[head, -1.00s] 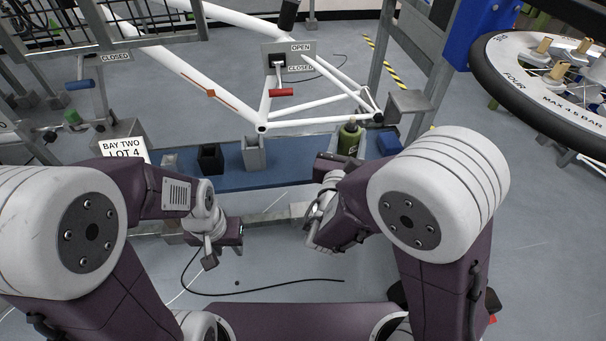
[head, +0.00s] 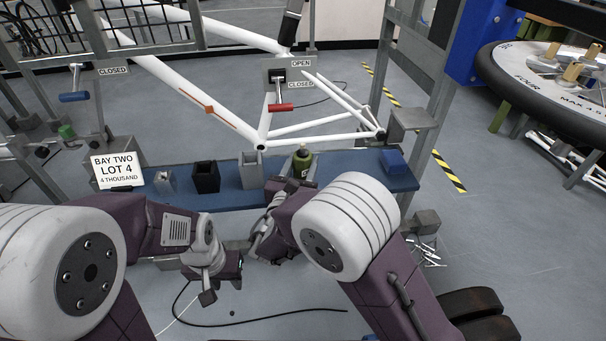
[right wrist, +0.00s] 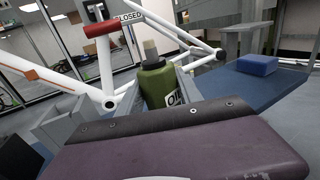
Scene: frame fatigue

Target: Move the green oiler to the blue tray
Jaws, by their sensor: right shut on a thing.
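The green oiler (head: 302,163), a dark green bottle with a pale top, is upright over the blue bench top, right of the grey holder. It also shows in the right wrist view (right wrist: 160,85), between grey fingers. My right gripper (head: 293,184) is shut on it; the fingers are mostly hidden by my arm in the head view. A small blue block-like thing (head: 393,162) is at the right end of the long blue surface (head: 345,168); I cannot tell which of these is the blue tray. My left gripper (head: 212,284) hangs in front of the bench, away from the oiler; its jaw opening is unclear.
A black holder (head: 206,177), a grey holder (head: 250,170) and a smaller grey piece (head: 164,182) stand left of the oiler. A white bike frame (head: 262,140) stands just behind. A sign (head: 117,171) is at left. The surface between oiler and blue block looks clear.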

